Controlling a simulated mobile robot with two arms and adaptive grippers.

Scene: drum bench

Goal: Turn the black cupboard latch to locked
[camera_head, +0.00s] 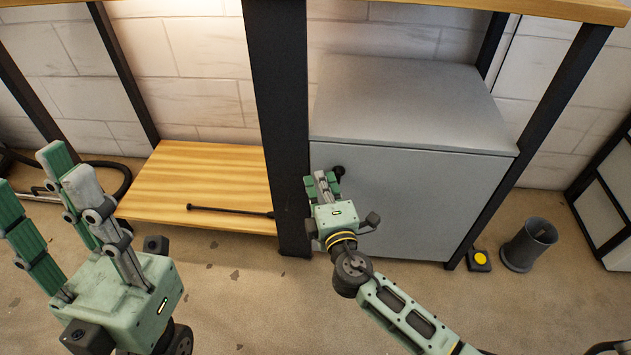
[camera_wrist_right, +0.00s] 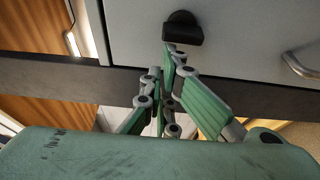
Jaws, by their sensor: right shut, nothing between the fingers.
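The black latch (camera_wrist_right: 182,30) sits on the grey cupboard (camera_head: 420,205) door, near the door's edge by the black post. In the head view only a small dark part of the latch (camera_head: 339,172) shows beside my right fingertips; whether it stands at locked is not clear. My right gripper (camera_head: 322,180) is shut and empty. In the wrist view its fingertips (camera_wrist_right: 168,58) are together just below the latch, close to or touching it; I cannot tell which. My left gripper (camera_head: 40,185) is open and empty at the lower left, away from the cupboard.
A black post (camera_head: 278,130) stands directly left of the cupboard. A wooden shelf (camera_head: 205,175) with a dark rod (camera_head: 230,211) lies further left. A metal handle (camera_wrist_right: 300,64) is on the door. A dark bin (camera_head: 528,245) and a yellow button box (camera_head: 480,259) stand on the floor right of it.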

